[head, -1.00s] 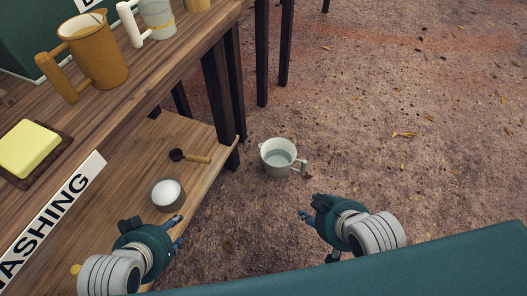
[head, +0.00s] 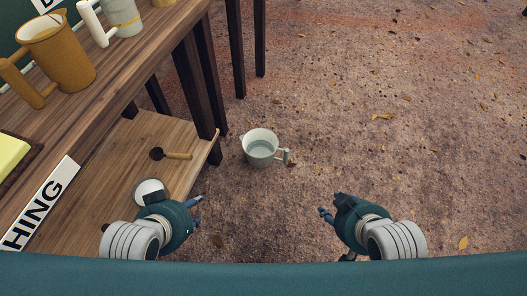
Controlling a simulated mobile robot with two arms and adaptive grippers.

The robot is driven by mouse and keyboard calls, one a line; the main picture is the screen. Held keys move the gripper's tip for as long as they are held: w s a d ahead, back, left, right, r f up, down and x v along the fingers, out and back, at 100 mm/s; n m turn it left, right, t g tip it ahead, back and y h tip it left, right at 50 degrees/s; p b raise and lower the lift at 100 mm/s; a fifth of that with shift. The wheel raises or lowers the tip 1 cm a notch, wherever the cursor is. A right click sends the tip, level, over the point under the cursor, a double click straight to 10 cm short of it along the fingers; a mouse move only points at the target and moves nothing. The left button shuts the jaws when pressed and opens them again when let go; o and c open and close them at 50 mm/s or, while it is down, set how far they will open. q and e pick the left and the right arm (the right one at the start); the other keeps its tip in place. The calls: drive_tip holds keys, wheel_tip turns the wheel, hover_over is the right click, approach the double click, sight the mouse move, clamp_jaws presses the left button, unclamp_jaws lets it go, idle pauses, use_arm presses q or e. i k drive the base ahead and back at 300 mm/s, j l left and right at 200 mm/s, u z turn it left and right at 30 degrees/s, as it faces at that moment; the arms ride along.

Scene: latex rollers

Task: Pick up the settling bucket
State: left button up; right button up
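The settling bucket (head: 260,150) appears to be the pale grey-white vessel with a side handle and some clear liquid inside. It stands upright on the ground, right of the bench leg, with its handle to the right. My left gripper (head: 196,212) is below and left of it in the picture, over the low shelf's edge. My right gripper (head: 326,214) is below and right of it, above the ground. Both grippers look open, with nothing between their fingers, and both are apart from the bucket.
A wooden bench (head: 125,75) on the left carries a brown pitcher (head: 61,52), a pale jug (head: 122,16) and a yellow block (head: 10,152). Its low shelf (head: 120,160) holds a scoop (head: 170,155) and a white-filled bowl (head: 150,187), partly hidden. Open ground lies to the right.

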sight(260, 146)
drive_tip(key=i+l+u, duration=0.1)
drive_tip(key=l, duration=0.3)
drive_tip(key=i+l+u, duration=0.1)
drive_tip(key=l, duration=0.3)
drive_tip(key=i+l+u, duration=0.1)
drive_tip(key=l, duration=0.3)
drive_tip(key=i+l+u, duration=0.1)
drive_tip(key=l, duration=0.35)
drive_tip(key=i, duration=0.1)
